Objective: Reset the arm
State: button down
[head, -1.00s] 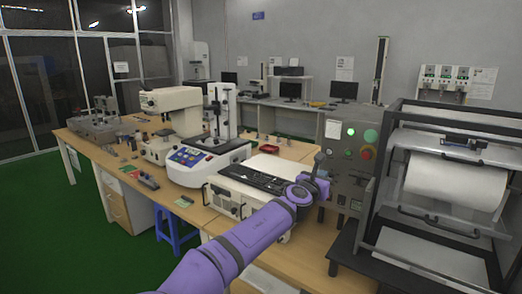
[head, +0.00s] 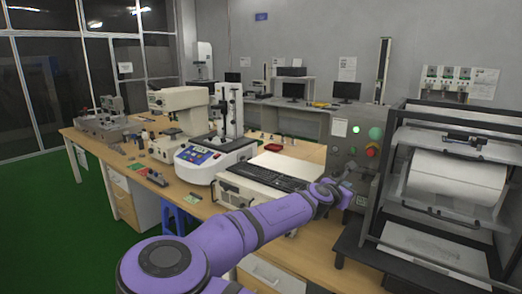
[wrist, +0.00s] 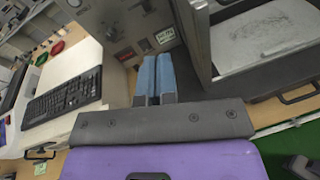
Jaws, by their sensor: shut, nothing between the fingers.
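My gripper (head: 343,188) is at the end of my purple arm in the head view, in front of the grey control panel (head: 352,150) with green and red buttons. In the wrist view my gripper (wrist: 155,76) shows its two blue fingers side by side, shut with nothing between them. The fingers point toward the lower part of the panel, near a small white label. Whether they touch the panel cannot be told.
A black keyboard (head: 272,177) lies on a white machine left of my gripper. A dark-framed machine with a white roll (head: 456,180) stands to the right. A blue-and-white tester (head: 205,158) stands further left on the wooden bench. Green floor is open at left.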

jog(key=s+d+f+m+g+y, duration=0.65)
jog(key=s+d+m+g, duration=0.25)
jog(key=s+m, duration=0.35)
jog(key=s+a+r+m+t+y, duration=0.1)
jog(key=s+r+m, duration=0.5)
jog(key=s+r, duration=0.7)
jog(key=s+a+r+m+t+y, duration=0.2)
jog(key=s+a+r+m+y, duration=0.2)
jog(key=s+r, duration=0.9)
jog(key=shift+s+m, duration=1.05)
jog(key=shift+s, duration=0.1)
dwell(0.6)
